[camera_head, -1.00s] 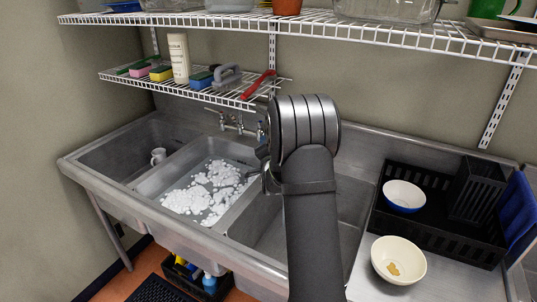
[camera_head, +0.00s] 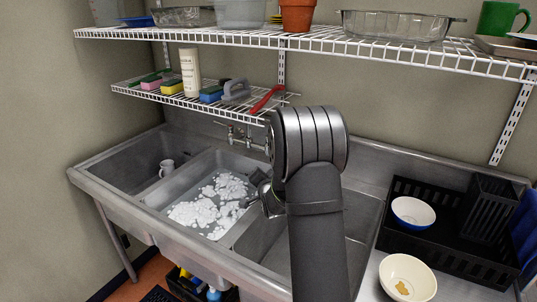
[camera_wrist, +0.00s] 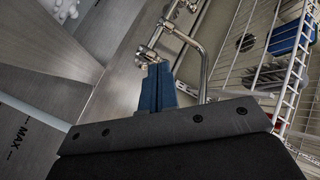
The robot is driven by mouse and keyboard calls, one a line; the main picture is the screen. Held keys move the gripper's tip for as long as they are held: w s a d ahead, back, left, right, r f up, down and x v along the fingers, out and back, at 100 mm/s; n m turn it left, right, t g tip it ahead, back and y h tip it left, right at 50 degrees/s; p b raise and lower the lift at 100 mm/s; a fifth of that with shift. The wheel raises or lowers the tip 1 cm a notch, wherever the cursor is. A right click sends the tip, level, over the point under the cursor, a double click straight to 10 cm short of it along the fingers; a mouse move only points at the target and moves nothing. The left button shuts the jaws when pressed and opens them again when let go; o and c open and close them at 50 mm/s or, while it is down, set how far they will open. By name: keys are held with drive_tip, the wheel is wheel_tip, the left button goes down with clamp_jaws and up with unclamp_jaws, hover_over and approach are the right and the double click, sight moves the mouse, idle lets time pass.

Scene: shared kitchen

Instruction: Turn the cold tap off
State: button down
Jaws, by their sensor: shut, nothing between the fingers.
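The tap fitting (camera_head: 240,137) is metal and mounted on the wall behind the sink. In the wrist view its pipes run down the upper middle, with a knob-like handle (camera_wrist: 147,54) at the lower left. Which handle is the cold one I cannot tell. My gripper (camera_wrist: 159,66) shows blue fingers, shut and empty, with tips close beside that handle. Whether they touch it is unclear. In the head view my arm hides the fingertips and part of the wall behind. A pale band (camera_wrist: 35,112) crosses the wrist view's left; I cannot tell whether it is running water.
A wire shelf (camera_head: 150,93) with sponges and a bottle hangs above the tap. A black dish rack (camera_head: 392,240) and a bowl (camera_head: 407,278) are at right.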

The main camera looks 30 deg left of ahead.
drive_tip(key=s+a+f+n+g+h, duration=0.4)
drive_tip(key=a+f+n+h, duration=0.2)
drive_tip(key=a+f+n, duration=0.45)
drive_tip(key=w+d+r+n+t+h, duration=0.1)
drive_tip(key=w+r+n+t+h, duration=0.2)
drive_tip(key=r, duration=0.5)
drive_tip(key=w+r+n+t+h, duration=0.1)
drive_tip(key=r+n+t+h, duration=0.2)
drive_tip(key=r+t, duration=0.4)
drive_tip(key=w+d+g, duration=0.1)
drive_tip(key=w+d, duration=0.2)
drive_tip(key=w, duration=0.9)
drive_tip(key=shift+w+d+f, duration=0.2)
drive_tip(key=shift+d+f, duration=0.15)
drive_tip(key=shift+f, duration=0.05)
drive_tip(key=shift+d, duration=0.1)
